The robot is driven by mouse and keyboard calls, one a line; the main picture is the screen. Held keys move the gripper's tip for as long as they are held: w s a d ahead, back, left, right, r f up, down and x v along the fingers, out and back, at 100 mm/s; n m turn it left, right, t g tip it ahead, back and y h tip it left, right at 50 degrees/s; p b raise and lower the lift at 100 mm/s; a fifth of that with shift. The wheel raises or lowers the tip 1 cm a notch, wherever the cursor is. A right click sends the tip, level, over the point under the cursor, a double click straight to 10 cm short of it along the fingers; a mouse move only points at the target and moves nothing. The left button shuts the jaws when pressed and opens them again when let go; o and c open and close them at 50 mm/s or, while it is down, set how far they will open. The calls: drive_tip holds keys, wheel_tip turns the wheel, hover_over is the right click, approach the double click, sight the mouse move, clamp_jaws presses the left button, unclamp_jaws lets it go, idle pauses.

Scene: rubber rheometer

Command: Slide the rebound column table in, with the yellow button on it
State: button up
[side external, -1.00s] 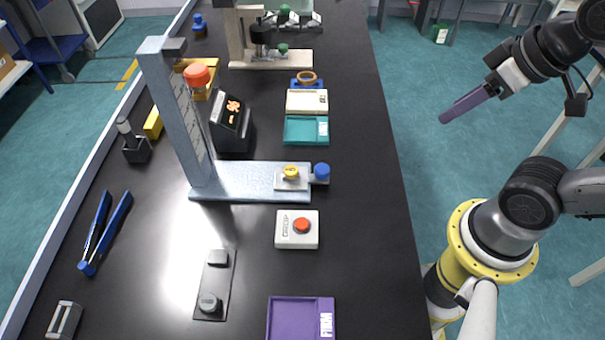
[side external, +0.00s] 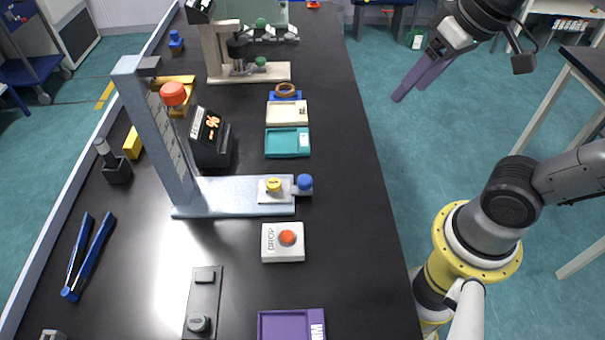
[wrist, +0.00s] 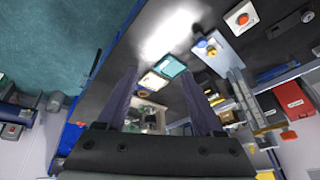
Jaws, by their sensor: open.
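The rebound column (side external: 153,140) is a tall grey post on a flat grey base (side external: 225,197), standing on the black bench. At the base's right end sits a small light table (side external: 284,191) with a yellow button (side external: 273,184) on top. A blue knob (side external: 305,182) is at its right side. The yellow button (wrist: 202,43) and blue knob (wrist: 212,51) also show in the wrist view. My gripper (side external: 410,88) is open and empty, with purple fingers. It hangs off the right side of the bench, well apart from the column.
A white box with a red DROP button (side external: 288,238) lies in front of the column. Teal (side external: 287,154), cream (side external: 287,113) and purple (side external: 291,325) trays lie on the bench. A black display unit (side external: 211,138) stands behind the base. The bench's right strip is clear.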

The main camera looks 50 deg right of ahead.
drive_tip(key=w+a+f+g, duration=0.1)
drive_tip(key=w+a+g, duration=0.2)
drive_tip(key=w+a, duration=0.5)
drive_tip(key=n+g, duration=0.2)
hover_over(305, 179)
wheel_tip(305, 179, down, 6)
wheel_tip(305, 179, down, 13)
drive_tip(key=shift+f, duration=0.2)
clamp_jaws()
idle(0.9)
